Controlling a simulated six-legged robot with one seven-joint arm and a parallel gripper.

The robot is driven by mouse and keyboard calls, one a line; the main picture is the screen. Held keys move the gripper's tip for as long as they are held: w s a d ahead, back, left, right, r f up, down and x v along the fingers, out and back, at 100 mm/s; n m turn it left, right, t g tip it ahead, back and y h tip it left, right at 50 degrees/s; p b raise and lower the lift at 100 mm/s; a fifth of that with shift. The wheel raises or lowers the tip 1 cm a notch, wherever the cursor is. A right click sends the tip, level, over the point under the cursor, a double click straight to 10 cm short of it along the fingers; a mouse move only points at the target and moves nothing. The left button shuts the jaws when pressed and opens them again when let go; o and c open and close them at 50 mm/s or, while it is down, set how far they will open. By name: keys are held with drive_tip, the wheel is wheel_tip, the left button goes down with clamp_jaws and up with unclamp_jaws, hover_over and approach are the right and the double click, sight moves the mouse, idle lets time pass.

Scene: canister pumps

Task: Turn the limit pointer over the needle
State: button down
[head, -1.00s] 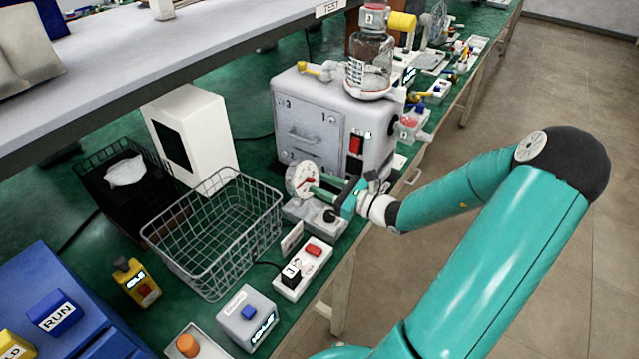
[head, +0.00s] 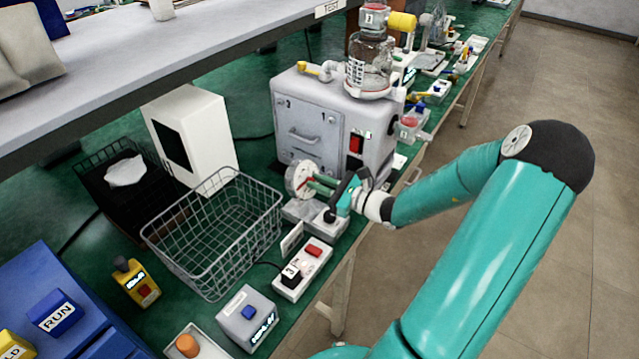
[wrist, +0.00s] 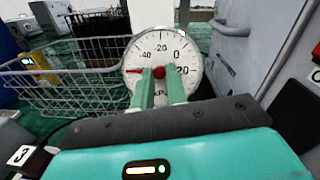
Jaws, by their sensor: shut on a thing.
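The round white gauge (wrist: 158,48) faces me in the wrist view, with a dark scale marked around -40 to 20. It also shows in the head view (head: 297,180), in front of the grey pump unit. A red pointer (wrist: 134,71) reaches left from the centre, below the -40 mark. A separate needle cannot be made out. My gripper (wrist: 159,73) has its two green fingers on either side of the red centre knob (wrist: 159,72) and is shut on it. In the head view my gripper (head: 312,185) reaches the dial from the right. The fingers hide the lower dial.
A wire basket (head: 225,225) stands just left of the gauge. The grey pump unit (head: 340,110) with a glass canister (head: 370,65) is behind. A white switch box (head: 303,270) and a small grey box (head: 247,318) are in front. The aisle floor at right is clear.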

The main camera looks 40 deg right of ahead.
drive_tip(key=c, duration=1.4)
unclamp_jaws()
drive_tip(key=shift+s, duration=0.1)
drive_tip(key=v, duration=1.3)
drive_tip(key=shift+s+d, duration=0.2)
drive_tip(key=shift+s, duration=0.05)
drive_tip(key=a+r+n+g, duration=0.2)
drive_tip(key=a+n+g, duration=0.55)
drive_tip(key=a, duration=0.25)
drive_tip(key=a+r+n+g, duration=0.2)
drive_tip(key=a+n+g, duration=0.5)
drive_tip(key=a, duration=0.4)
drive_tip(key=s+a+r+n+t+h, duration=0.1)
drive_tip(key=s+a+r+n+h, duration=0.2)
drive_tip(key=r+n, duration=0.3)
drive_tip(key=s+a+r+n+t+h, duration=0.2)
drive_tip(key=s+a+r+n+h, duration=0.1)
drive_tip(key=a+r+n, duration=0.3)
drive_tip(key=n+h, duration=0.1)
drive_tip(key=n, duration=0.1)
drive_tip(key=shift+r+n, duration=0.35)
drive_tip(key=shift+r, duration=0.05)
